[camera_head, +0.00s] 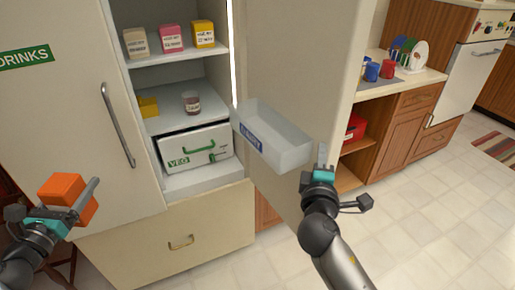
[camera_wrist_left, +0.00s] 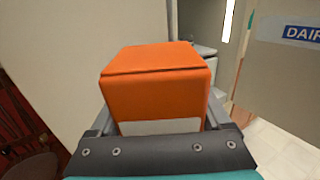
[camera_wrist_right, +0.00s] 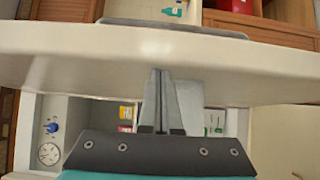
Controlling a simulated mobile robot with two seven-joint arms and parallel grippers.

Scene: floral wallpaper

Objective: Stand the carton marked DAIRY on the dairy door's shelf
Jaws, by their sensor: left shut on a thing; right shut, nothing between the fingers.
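My left gripper (camera_head: 80,197) is shut on an orange carton (camera_head: 62,188) and holds it in the air in front of the DRINKS door. In the left wrist view the carton (camera_wrist_left: 155,82) fills the middle; a white label edge shows low on it, but no word is readable. The open fridge door (camera_head: 300,60) carries a clear grey shelf bin (camera_head: 285,152) with a blue DAIRY label (camera_head: 252,138); the bin looks empty. My right gripper (camera_head: 321,160) is shut and empty, just right of the bin near the door's free edge. Its closed fingers (camera_wrist_right: 162,95) show in the right wrist view.
Inside the fridge, several small cartons (camera_head: 171,38) stand on the top shelf, a jar (camera_head: 191,102) and a yellow item on the middle one. A VEG drawer (camera_head: 195,150) lies below. The DRINKS door (camera_head: 60,110) is closed. A counter (camera_head: 400,85) with dishes stands behind the open door.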

